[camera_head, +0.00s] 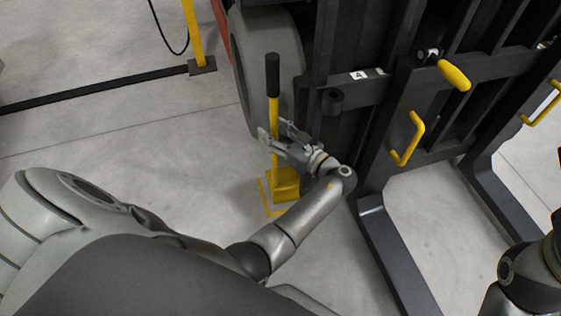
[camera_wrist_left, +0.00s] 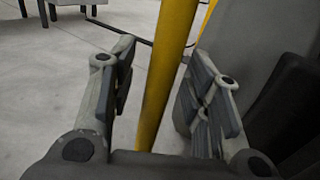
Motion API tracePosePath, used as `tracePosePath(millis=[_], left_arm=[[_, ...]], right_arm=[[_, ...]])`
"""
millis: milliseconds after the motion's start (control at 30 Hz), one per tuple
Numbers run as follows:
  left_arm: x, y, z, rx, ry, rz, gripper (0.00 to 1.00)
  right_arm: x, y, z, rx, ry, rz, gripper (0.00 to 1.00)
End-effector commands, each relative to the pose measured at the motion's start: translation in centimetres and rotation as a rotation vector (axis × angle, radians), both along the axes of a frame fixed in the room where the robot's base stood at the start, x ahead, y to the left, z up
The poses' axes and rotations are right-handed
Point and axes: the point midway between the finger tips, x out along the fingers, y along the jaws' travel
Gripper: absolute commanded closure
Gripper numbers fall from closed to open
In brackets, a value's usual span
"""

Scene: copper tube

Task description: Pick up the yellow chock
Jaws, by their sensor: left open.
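The yellow chock (camera_head: 286,184) stands on the floor beside a grey wheel, with a tall upright yellow handle that ends in a black grip. A yellow outline marks the floor around its base. My left gripper (camera_head: 273,138) is open at the handle, below the black grip. In the left wrist view the yellow handle (camera_wrist_left: 167,75) passes between the two open fingers of my left gripper (camera_wrist_left: 165,62), closer to the right finger. I cannot tell whether it touches that finger. My right gripper is out of view; only part of that arm shows at the lower right.
The grey wheel (camera_head: 268,60) and a dark metal frame (camera_head: 345,110) with yellow handles stand close behind and right of the chock. A yellow post (camera_head: 194,30) on a dark foot stands at the back left. The floor (camera_head: 120,130) to the left is mostly clear.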

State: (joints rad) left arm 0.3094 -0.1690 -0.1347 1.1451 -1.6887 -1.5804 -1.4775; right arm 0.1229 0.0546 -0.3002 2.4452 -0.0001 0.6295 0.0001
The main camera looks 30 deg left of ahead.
Motion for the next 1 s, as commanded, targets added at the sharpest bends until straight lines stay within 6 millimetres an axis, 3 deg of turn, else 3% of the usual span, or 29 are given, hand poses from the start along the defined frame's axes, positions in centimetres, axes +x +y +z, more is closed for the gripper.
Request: tracePosePath(millis=[67,400,1000], left_arm=[[0.00,0.02,0.02,0.000,0.000,0.000,0.58],[0.00,0.06,-0.01,0.000,0.000,0.000,1.00],[0.22,0.09,0.62,0.007,-0.015,-0.001,1.00]], right_arm=[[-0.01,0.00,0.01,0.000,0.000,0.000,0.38],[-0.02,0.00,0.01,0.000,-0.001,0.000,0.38],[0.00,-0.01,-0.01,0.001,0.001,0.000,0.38]])
